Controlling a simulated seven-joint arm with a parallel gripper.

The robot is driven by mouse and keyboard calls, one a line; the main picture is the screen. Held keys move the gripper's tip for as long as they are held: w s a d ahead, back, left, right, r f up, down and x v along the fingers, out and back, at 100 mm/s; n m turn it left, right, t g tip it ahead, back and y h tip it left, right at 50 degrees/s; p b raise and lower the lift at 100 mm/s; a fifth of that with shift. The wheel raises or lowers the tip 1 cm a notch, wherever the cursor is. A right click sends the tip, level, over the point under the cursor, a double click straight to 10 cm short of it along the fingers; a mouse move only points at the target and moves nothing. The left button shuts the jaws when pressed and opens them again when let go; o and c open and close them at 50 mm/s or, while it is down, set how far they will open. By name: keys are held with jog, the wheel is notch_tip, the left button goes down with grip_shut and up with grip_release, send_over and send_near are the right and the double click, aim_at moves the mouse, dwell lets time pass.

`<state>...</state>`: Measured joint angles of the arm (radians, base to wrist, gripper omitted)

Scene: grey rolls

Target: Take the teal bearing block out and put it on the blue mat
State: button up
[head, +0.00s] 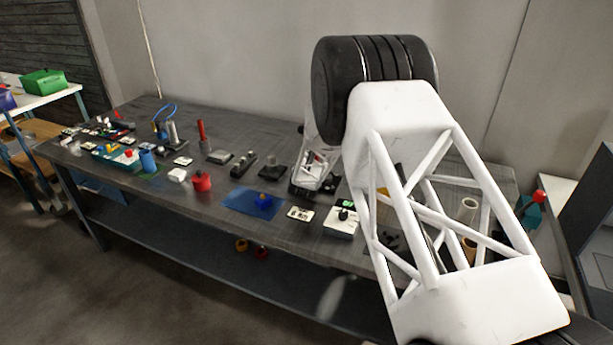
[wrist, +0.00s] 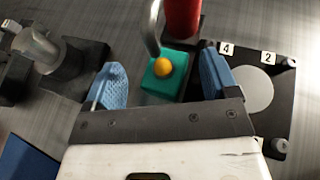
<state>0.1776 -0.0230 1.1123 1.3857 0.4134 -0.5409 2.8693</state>
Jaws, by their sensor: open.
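The teal block (wrist: 168,88) with a yellow ball on top shows in the wrist view, between my blue fingers. My gripper (wrist: 160,66) is open around it, with gaps visible on both sides; I cannot tell the height of the fingers. A curved grey metal rod (wrist: 152,27) comes down close to the block's far edge. In the head view my arm hides the block. The blue mat (head: 240,199) lies near the table's front edge, left of my gripper. A small dark blue piece with an orange top (head: 264,201) stands on the mat.
A red cylinder (wrist: 183,18) stands just behind the block. A black plate (wrist: 284,92) with labels 4 and 2 lies to the right, close to the right finger. A white card (head: 300,213) and a white box (head: 342,222) are right of the mat. A red pot (head: 202,182) is left of it.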

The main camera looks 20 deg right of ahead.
jog(key=shift+c, duration=0.3)
jog(key=c, duration=1.3)
jog(key=shift+c, duration=0.2)
jog(key=shift+r, duration=0.8)
jog(key=s+a, duration=3.1)
jog(key=s, duration=0.1)
jog(key=shift+a, duration=0.4)
